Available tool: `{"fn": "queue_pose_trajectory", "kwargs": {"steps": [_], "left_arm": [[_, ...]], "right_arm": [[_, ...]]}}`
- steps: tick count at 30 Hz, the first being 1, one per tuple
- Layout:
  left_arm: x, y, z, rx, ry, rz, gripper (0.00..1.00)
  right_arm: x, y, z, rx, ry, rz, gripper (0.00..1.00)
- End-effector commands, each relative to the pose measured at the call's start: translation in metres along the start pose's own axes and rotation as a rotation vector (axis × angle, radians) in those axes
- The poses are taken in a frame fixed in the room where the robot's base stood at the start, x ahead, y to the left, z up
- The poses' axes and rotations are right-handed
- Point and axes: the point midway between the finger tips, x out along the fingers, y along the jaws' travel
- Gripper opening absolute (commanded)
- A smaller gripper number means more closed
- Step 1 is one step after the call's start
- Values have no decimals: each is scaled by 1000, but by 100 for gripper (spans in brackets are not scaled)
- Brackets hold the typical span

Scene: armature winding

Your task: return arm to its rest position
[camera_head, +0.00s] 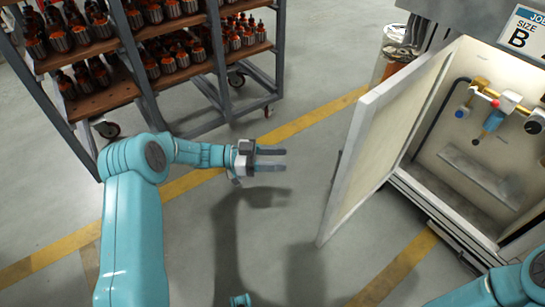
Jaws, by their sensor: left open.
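My left arm (133,220) is teal and comes in from the lower left, bending to the right at its elbow. My left gripper (284,160) is open and empty, its two grey fingers pointing right over bare floor. It is left of the open cabinet door and touches nothing. Part of my right arm (490,293) shows in the lower right corner; its gripper is out of view.
A wheeled rack (216,50) with several armatures stands at the upper left. A cabinet (460,180) with its pale door (385,130) open is at the right. A size B sign (522,33) is on top. Floor between is clear.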

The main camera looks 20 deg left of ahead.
Motion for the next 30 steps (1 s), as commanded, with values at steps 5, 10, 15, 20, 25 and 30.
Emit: {"fn": "queue_pose_trajectory", "kwargs": {"steps": [5,10,15,20,25,30], "left_arm": [[3,0,0,1,0,1,47],[3,0,0,1,0,1,47],[3,0,-1,1,0,1,47],[23,6,-9,16,5,40,47],[76,37,-9,-204,94,-29,47],[100,49,42,-504,20,-354,47]], "right_arm": [[0,0,0,1,0,0,43],[0,0,0,1,0,0,43],[0,0,0,1,0,0,43],[0,0,0,1,0,0,43],[0,0,0,1,0,0,43],[0,0,0,1,0,0,43]]}}
